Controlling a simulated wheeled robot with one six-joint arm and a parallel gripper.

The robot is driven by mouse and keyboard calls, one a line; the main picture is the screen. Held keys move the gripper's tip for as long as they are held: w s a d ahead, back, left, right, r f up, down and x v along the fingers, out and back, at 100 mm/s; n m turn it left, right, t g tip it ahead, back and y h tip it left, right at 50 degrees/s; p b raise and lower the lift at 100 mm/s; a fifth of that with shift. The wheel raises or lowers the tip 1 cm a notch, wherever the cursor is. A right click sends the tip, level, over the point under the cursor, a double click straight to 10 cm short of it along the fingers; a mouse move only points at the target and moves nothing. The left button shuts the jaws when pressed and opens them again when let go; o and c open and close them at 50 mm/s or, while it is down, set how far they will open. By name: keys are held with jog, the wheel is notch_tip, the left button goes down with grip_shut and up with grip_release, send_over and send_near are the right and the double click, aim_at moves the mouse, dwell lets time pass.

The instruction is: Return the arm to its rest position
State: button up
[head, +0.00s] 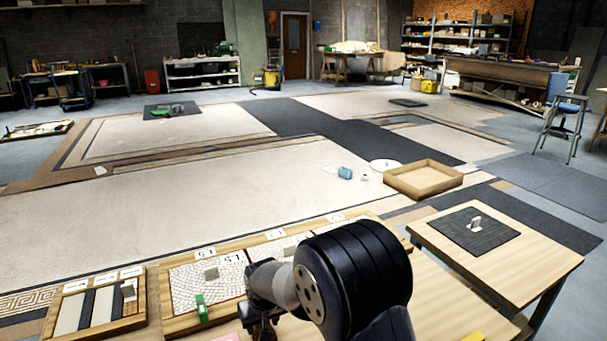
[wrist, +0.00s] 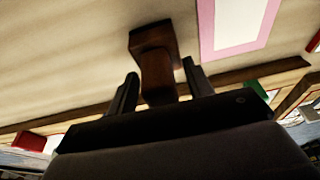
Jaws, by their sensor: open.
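My arm (head: 350,270) fills the lower middle of the head view, bent over the front workbench. Its gripper (wrist: 160,68) shows in the wrist view with its two fingers apart. A brown wooden piece (wrist: 153,38) with a wider end stands between and beyond the fingers. I cannot tell whether either finger touches it. In the head view the gripper end is dark and mostly hidden below the grey wrist link.
The bench holds a tray of strips (head: 98,305), mosaic panels (head: 195,288) and a green item (head: 202,309). To the right stands a small table (head: 545,262) with a dark panel (head: 470,238). A shallow wooden box (head: 423,180) lies beyond. Open floor stretches behind the bench.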

jog(key=shift+r+p, duration=0.35)
jog(key=shift+r, duration=1.85)
